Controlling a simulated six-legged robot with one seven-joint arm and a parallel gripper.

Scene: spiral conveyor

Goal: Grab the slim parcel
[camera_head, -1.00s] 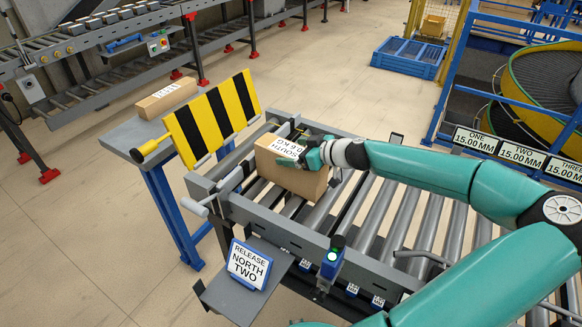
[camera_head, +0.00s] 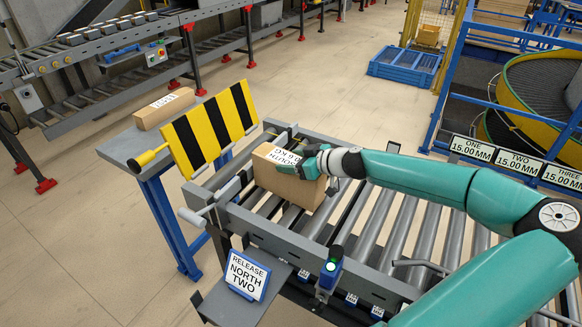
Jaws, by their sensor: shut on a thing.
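A brown carton (camera_head: 290,187) with a white label reading SOUTH and a weight stands on the roller conveyor, close to the striped barrier. My gripper (camera_head: 297,165) is at the carton's upper right edge, shut on it. One finger lies over the top by the label; the other finger is hidden. The carton appears to be at roller level; whether its underside touches the rollers is unclear. A second, longer and lower brown parcel (camera_head: 164,109) with a white label lies on the grey side table, beyond the barrier and away from my gripper.
The yellow and black barrier (camera_head: 212,127) stands between the conveyor and the side table (camera_head: 137,146). A sign (camera_head: 247,274) reads RELEASE NORTH TWO. Conveyor rollers (camera_head: 400,225) to the right are bare. A spiral conveyor (camera_head: 545,95) stands at the right, a blue pallet (camera_head: 404,66) behind.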

